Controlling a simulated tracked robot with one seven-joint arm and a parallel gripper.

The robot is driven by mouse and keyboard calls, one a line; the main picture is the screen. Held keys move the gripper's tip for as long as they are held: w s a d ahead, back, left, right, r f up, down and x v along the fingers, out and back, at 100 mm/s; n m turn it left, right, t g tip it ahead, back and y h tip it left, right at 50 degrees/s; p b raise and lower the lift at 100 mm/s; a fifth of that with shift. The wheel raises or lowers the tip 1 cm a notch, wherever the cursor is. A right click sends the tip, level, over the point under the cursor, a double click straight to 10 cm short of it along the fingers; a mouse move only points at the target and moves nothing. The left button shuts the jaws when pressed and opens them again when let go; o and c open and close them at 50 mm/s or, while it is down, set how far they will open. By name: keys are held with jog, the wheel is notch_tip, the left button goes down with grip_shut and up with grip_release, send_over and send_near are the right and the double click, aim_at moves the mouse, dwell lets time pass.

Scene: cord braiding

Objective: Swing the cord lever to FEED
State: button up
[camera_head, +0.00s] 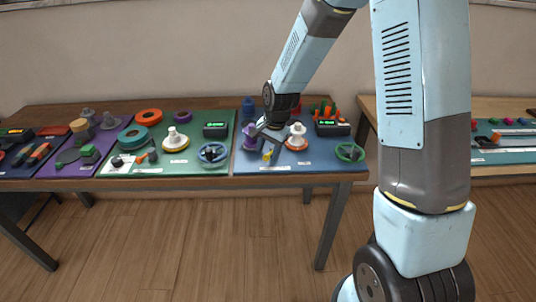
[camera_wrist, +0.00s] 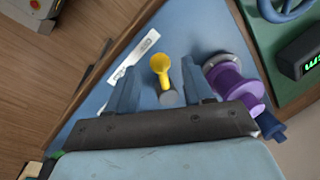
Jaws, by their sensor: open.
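The cord lever (camera_wrist: 160,64) has a yellow, round-ended handle on a grey pivot and stands on a blue mat (camera_wrist: 209,20). In the head view its yellow part (camera_head: 267,155) shows small below my gripper (camera_head: 265,140). In the wrist view my gripper (camera_wrist: 160,78) is open, with one finger on each side of the lever. There is a gap on both sides, and nothing is held. A white label (camera_wrist: 137,55) lies on the mat left of the lever; its text is too small to read, so I cannot tell which setting the lever is on.
A purple spool (camera_wrist: 232,85) stands close to the right finger in the wrist view. In the head view a white-topped piece on an orange ring (camera_head: 297,137), a green handwheel (camera_head: 350,152) and a display box (camera_head: 332,128) are to the right. A green mat (camera_head: 190,153) with parts adjoins on the left.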

jog(key=shift+w+a+f, duration=0.15)
jog(key=shift+f, duration=0.95)
